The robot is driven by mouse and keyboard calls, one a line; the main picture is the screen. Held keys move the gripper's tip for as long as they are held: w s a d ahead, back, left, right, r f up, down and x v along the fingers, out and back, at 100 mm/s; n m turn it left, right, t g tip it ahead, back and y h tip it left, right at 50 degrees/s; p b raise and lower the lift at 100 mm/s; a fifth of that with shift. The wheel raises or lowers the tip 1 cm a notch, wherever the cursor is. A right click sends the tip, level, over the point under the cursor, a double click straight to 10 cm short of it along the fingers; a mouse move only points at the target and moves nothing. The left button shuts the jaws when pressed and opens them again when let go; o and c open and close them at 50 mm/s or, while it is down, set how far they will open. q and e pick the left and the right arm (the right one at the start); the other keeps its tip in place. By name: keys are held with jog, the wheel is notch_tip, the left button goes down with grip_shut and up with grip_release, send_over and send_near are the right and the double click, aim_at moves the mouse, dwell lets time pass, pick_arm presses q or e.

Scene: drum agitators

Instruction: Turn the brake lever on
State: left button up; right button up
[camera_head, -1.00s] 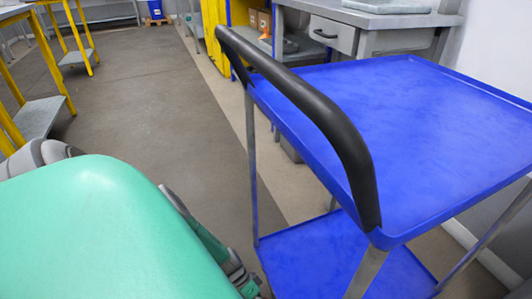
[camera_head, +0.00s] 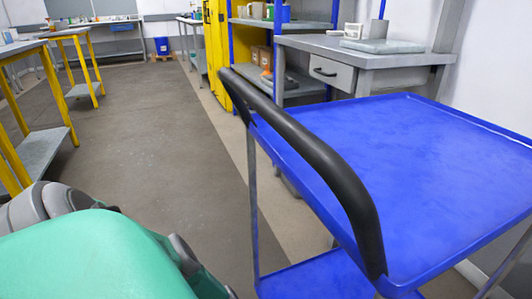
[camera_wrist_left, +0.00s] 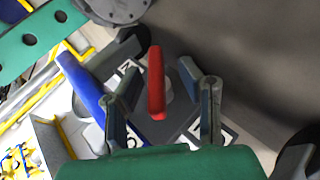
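A red lever (camera_wrist_left: 156,82) shows in the left wrist view, on a dark grey base with black-and-white marker tags. My left gripper (camera_wrist_left: 162,98) is open, with one finger on each side of the lever. I see gaps between the lever and both fingers, so the gripper does not look closed on it. Whether any part touches the lever, I cannot tell. The lever and left gripper do not show in the head view. My right gripper is in neither view.
A blue cart (camera_head: 430,185) with a black handle (camera_head: 310,150) stands at the right in the head view. Behind it is a grey workbench (camera_head: 365,45). Yellow-legged tables (camera_head: 75,32) stand at the left. Grey floor (camera_head: 160,120) between them is open.

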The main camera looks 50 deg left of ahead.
pick_arm(q)
jog(key=v, duration=1.2)
jog(key=shift+w, duration=0.1)
